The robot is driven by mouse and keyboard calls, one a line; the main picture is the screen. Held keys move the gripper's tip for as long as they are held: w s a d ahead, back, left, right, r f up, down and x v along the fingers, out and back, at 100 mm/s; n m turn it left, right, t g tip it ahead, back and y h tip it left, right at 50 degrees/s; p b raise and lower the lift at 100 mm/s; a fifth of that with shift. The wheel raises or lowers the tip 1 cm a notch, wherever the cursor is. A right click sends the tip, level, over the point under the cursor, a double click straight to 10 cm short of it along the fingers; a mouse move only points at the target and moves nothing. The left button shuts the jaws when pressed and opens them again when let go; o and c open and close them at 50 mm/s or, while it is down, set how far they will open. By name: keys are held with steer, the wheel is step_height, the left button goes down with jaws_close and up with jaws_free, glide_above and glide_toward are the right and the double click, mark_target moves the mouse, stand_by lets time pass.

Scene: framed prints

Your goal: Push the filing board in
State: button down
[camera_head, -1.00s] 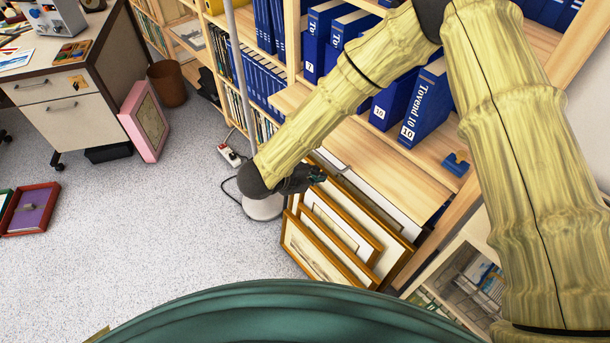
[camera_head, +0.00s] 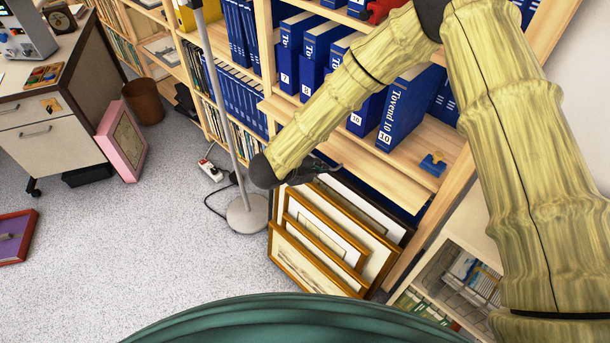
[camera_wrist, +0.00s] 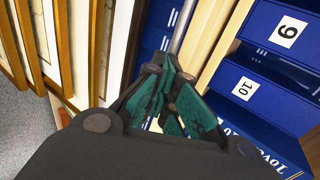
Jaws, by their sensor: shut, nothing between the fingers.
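The filing board is most likely the light wooden board (camera_head: 402,168) under the row of blue binders in the head view. Its front edge sticks out a little over the lower shelf. A light wooden edge (camera_wrist: 212,45) shows beside the binders in the wrist view, probably the same board. My gripper (camera_head: 328,168) is shut and empty, just in front of and below the board's edge, partly hidden by my wrist. In the wrist view its green fingertips (camera_wrist: 170,92) are together near the wooden edge; contact cannot be told.
Several framed prints (camera_head: 325,240) lean below my gripper. A lamp pole with a round base (camera_head: 248,214) stands to their left. Blue binders (camera_head: 408,105) and a small blue object (camera_head: 433,163) sit on the shelf. The floor (camera_head: 130,240) at left is mostly clear.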

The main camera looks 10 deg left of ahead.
mark_target(337, 151)
steer(key=w+d, duration=0.1)
steer(key=w, duration=0.1)
steer(key=w+d, duration=0.4)
steer(key=w, duration=0.1)
steer(key=shift+s+f, duration=0.1)
steer(key=s+a+f+b+v, duration=0.1)
steer(key=f+v, duration=0.1)
steer(key=v, duration=1)
steer(key=shift+s+a, duration=0.2)
steer(key=shift+s, duration=0.25)
steer(key=x, duration=0.4)
steer(key=w+r+x, duration=0.1)
steer(key=x, duration=0.3)
steer(key=d+r+x, duration=0.1)
steer(key=x, duration=0.3)
steer(key=shift+w+d+p, duration=0.3)
steer(key=shift+w+p, duration=0.1)
steer(key=shift+w, duration=0.05)
steer(key=shift+a, duration=0.1)
